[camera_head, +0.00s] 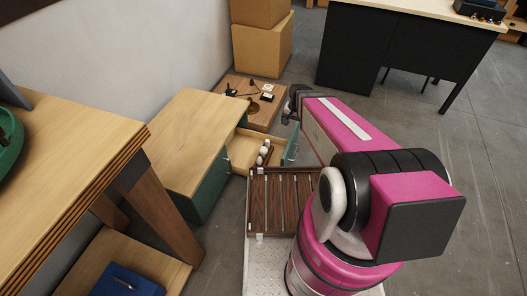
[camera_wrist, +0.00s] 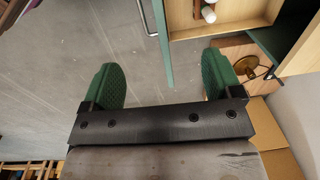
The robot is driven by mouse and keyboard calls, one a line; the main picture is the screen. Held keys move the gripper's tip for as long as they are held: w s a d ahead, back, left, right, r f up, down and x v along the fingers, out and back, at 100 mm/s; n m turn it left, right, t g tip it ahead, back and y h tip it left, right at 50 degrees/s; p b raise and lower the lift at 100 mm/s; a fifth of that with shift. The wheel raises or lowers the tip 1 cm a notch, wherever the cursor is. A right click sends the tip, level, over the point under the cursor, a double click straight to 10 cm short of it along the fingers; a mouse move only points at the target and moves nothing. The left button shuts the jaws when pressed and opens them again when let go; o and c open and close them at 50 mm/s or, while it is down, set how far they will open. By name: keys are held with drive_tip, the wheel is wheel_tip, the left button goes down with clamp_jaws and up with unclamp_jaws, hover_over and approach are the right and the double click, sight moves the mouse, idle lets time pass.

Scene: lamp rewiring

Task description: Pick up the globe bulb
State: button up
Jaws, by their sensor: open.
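Small whitish rounded bulbs (camera_head: 264,151) lie in the open drawer (camera_head: 242,150) of the low cabinet in the head view. One is probably the globe bulb, but they are too small to tell apart. In the wrist view a white bulb end (camera_wrist: 208,14) shows in the drawer at the top, partly cut off by the frame edge. My gripper (camera_wrist: 164,80) is open and empty, its two green fingers wide apart. It is beyond the drawer front, over grey floor, apart from the bulbs. In the head view the arm hides most of it.
The drawer's green front (camera_head: 291,146) stands out from the wooden-topped cabinet (camera_head: 190,130). A low wooden platform (camera_head: 232,84) with dark lamp parts and a round bronze base (camera_wrist: 244,65) lies beyond. Cardboard boxes (camera_head: 262,52) stand behind. A slatted brown tray (camera_head: 285,200) is nearer.

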drive_tip(key=w+a+f+m, duration=0.3)
drive_tip(key=w+a+f, duration=0.3)
drive_tip(key=f, duration=0.5)
drive_tip(key=m+y, duration=0.1)
drive_tip(key=m, duration=0.4)
hover_over(264, 148)
drive_tip(key=d, duration=0.1)
drive_tip(key=f, duration=1.2)
drive_tip(key=shift+s+d, duration=0.2)
drive_tip(key=f, duration=0.3)
drive_tip(key=a+f, duration=0.1)
drive_tip(key=f, duration=0.6)
drive_tip(key=shift+w+a+f, duration=0.25)
drive_tip(key=shift+a+f, duration=0.05)
drive_tip(key=shift+a, duration=0.05)
drive_tip(key=c, duration=1)
